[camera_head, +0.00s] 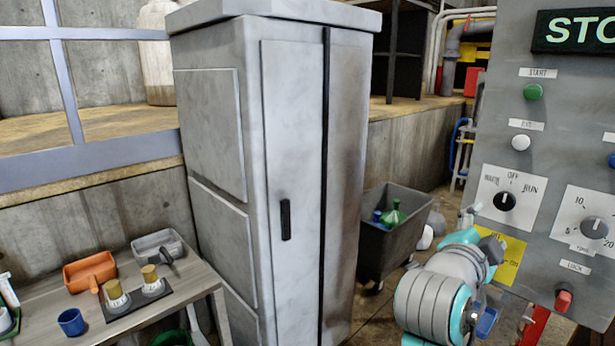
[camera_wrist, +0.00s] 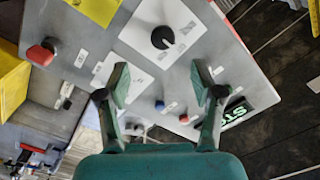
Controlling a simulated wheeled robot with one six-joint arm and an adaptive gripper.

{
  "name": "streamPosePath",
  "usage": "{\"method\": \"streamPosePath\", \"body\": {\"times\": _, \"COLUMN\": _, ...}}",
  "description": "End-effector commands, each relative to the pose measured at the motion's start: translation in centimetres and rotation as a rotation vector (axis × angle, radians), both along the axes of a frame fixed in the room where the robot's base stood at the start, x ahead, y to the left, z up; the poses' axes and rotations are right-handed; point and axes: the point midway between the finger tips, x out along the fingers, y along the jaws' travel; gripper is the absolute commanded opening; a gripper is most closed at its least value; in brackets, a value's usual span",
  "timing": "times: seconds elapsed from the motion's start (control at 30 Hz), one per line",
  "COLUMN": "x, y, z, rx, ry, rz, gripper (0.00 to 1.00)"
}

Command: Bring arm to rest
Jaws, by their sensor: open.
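My arm (camera_head: 440,290) is bent at the lower right of the head view, in front of the grey control panel (camera_head: 505,120). My gripper (camera_wrist: 161,84) is open and empty in the wrist view. Its two green fingers stand wide apart, with the panel (camera_wrist: 210,55) behind them, seen at a slant. I cannot tell the exact gap, but no finger visibly holds a knob or button. In the head view the fingers are mostly hidden or too small to make out.
The panel carries a selector knob (camera_head: 504,201), a dial (camera_head: 594,228), a green START button (camera_head: 533,91) and a red lock (camera_head: 563,300). A grey cabinet (camera_head: 290,150) stands mid-view. A bin with bottles (camera_head: 385,250) is behind my arm. A workbench (camera_head: 190,300) is at left.

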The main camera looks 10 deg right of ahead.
Motion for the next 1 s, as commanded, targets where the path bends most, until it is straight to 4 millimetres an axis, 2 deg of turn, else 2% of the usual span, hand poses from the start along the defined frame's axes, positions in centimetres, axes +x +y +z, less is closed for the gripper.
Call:
{"method": "streamPosePath", "body": {"times": 0.23, "x": 0.3, "y": 1.9, "z": -7.8, "rx": -0.148, "ry": 0.164, "rz": 0.134, "gripper": 0.67}}
{"method": "streamPosePath", "body": {"times": 0.47, "x": -1.1, "y": 4.4, "z": -15.4, "rx": -0.286, "ry": 0.299, "rz": 0.283, "gripper": 0.67}}
{"method": "streamPosePath", "body": {"times": 0.6, "x": -2.7, "y": 6.0, "z": -19.9, "rx": -0.356, "ry": 0.368, "rz": 0.374, "gripper": 0.67}}
{"method": "streamPosePath", "body": {"times": 0.77, "x": -5.4, "y": 7.9, "z": -24.5, "rx": -0.429, "ry": 0.434, "rz": 0.477, "gripper": 0.67}}
{"method": "streamPosePath", "body": {"times": 1.0, "x": -10.7, "y": 10.5, "z": -30.4, "rx": -0.514, "ry": 0.506, "rz": 0.62, "gripper": 0.67}}
